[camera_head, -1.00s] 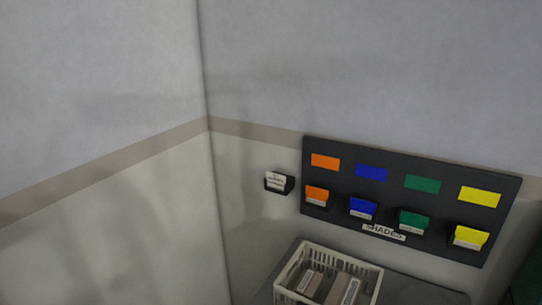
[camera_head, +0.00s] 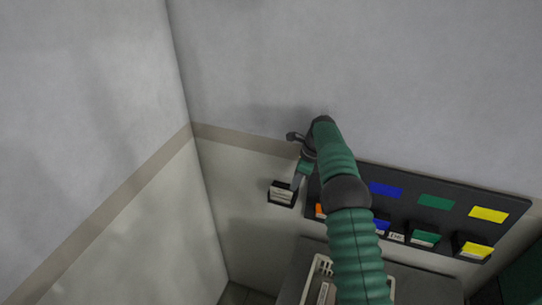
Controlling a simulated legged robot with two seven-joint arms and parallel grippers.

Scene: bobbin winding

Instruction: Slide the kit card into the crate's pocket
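A small black wall holder (camera_head: 280,201) to the left of the shade board has white cards (camera_head: 283,188) with dark print standing in it. These may be the kit cards; the print is too small to read. My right gripper (camera_head: 298,176) is just above and at the right edge of this holder. Its fingers are small and dark here, and I cannot tell whether they are open, shut or touching a card. The cream crate (camera_head: 309,278) is at the bottom, largely hidden behind my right arm. Its pocket cannot be made out. My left gripper is not in view.
The dark shade board (camera_head: 400,183) on the wall carries coloured patches and several card holders, such as the green one (camera_head: 425,238) and the yellow one (camera_head: 475,248). My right arm covers its left part. The wall left of the holder is bare.

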